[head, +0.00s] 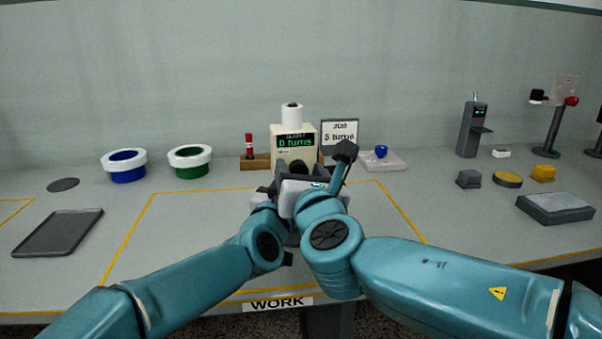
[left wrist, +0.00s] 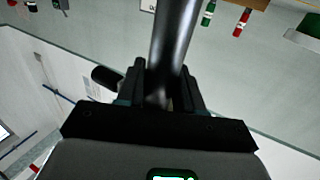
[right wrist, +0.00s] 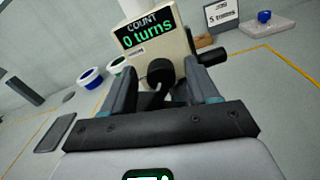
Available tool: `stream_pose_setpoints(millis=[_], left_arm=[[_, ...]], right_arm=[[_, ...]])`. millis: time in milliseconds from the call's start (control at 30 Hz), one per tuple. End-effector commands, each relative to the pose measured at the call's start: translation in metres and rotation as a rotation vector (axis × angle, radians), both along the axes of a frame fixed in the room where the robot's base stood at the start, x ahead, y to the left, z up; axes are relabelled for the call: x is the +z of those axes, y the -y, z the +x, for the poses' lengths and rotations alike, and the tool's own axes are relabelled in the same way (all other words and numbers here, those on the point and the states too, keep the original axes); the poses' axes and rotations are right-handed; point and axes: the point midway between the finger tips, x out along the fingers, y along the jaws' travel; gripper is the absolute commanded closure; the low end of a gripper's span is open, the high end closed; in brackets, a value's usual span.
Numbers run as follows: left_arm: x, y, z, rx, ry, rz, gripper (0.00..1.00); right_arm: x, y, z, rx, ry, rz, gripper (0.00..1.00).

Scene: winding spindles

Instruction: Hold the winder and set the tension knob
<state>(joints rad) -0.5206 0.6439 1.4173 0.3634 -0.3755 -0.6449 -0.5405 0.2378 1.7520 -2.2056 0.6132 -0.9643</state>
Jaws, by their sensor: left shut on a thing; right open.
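A dark cylinder (left wrist: 175,40), which looks like the winder's body, is clasped between the fingers of my left gripper (left wrist: 165,85). A short dark piece (left wrist: 105,77) sticks out beside these fingers. In the head view the left gripper is mostly hidden behind the right. My right gripper (right wrist: 165,85) is open, also in the head view (head: 300,172). A dark round-headed part (right wrist: 160,72) shows between its fingers; I cannot tell whether it is the tension knob or touches them. Another dark knob-like piece (right wrist: 213,57) shows beside the right finger.
A cream counter box (head: 308,133) reading "0 turns" stands behind the grippers. A sign (head: 339,132) reads "5 turns". Blue (head: 124,172) and green (head: 190,168) rings with white rims and a dark tray (head: 58,234) are left. A flat scale-like block (head: 555,208) is right. The marked work area has free room.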

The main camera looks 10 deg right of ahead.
Motion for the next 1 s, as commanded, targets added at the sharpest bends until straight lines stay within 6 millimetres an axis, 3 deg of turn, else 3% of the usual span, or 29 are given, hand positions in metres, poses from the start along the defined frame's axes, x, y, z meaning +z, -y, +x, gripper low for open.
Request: stream_pose_setpoints(millis=[33, 200, 400, 767, 1000], left_arm=[[-0.0079, 0.0017, 0.0001, -0.004, -0.015, 0.006, 1.0], [-0.0079, 0.0017, 0.0001, -0.005, -0.015, 0.006, 1.0], [-0.0079, 0.0017, 0.0001, -0.005, -0.015, 0.006, 1.0], [-0.0079, 0.0018, 0.0001, -0.005, -0.015, 0.006, 1.0], [-0.008, 0.0018, 0.0001, -0.005, -0.015, 0.006, 1.0]], right_arm=[[-0.0007, 0.0, 0.0007, 0.0, 0.0, 0.0, 0.41], [-0.0007, 0.0, 0.0006, 0.0, 0.0, 0.0, 0.41], [-0.0006, -0.0001, 0.0004, 0.0, 0.0, 0.0, 0.97], [-0.0005, -0.0004, 0.0001, 0.001, -0.004, 0.049, 0.97], [-0.0006, -0.0003, 0.0, 0.003, -0.013, 0.203, 0.97]])
